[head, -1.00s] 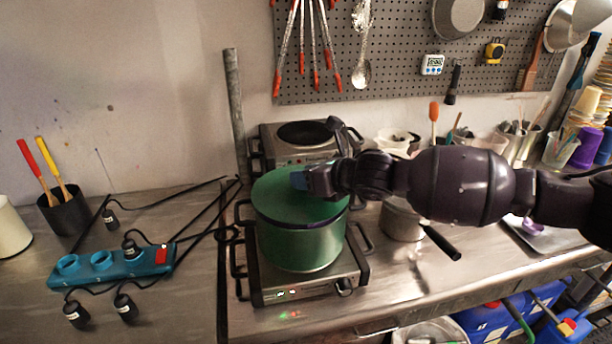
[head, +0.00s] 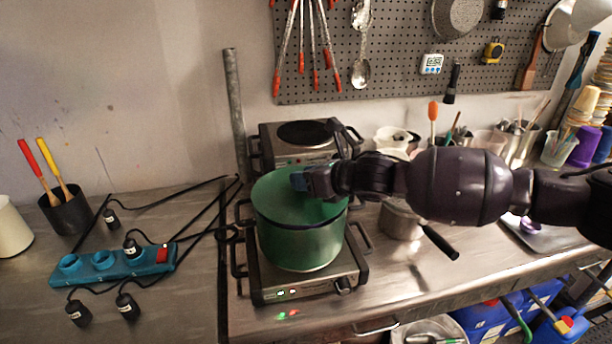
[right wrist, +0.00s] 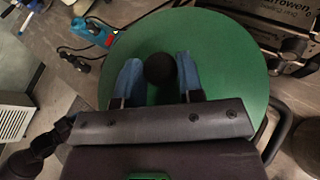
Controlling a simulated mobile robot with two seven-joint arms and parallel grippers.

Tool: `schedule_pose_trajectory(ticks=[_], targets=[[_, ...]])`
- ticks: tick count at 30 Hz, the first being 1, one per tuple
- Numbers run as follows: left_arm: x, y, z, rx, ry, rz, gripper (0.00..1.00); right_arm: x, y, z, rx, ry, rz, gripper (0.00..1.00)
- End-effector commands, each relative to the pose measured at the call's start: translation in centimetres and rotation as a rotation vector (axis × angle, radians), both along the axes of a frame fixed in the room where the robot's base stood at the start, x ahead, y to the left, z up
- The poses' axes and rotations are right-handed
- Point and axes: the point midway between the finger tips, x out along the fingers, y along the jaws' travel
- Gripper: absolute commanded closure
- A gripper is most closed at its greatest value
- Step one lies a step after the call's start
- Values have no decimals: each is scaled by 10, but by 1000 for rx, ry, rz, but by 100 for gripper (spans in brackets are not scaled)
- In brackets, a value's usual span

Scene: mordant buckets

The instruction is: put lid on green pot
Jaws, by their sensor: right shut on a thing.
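The green pot (head: 299,245) stands on a metal hot plate at the middle of the bench. The green lid (head: 277,196) lies over the pot's top and hides its opening; whether it is fully seated I cannot tell. In the right wrist view the lid (right wrist: 225,65) shows as a wide green disc with a round black knob (right wrist: 159,67). My right gripper (head: 303,181) is above the lid, and its blue fingers are on either side of the knob, shut on it. In the right wrist view the gripper (right wrist: 159,75) shows too. My left gripper is not in view.
The hot plate (head: 310,286) has black side handles. A second hot plate (head: 297,155) stands behind it. A saucepan (head: 400,220) with a black handle is at the right. A teal power strip (head: 112,264) with cables lies at the left.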

Motion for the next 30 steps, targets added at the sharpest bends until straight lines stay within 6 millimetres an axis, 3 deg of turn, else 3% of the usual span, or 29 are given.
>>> schedule_pose_trajectory(ticks=[30], targets=[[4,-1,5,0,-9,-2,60,0,0,-9,1,-1,0,97]])
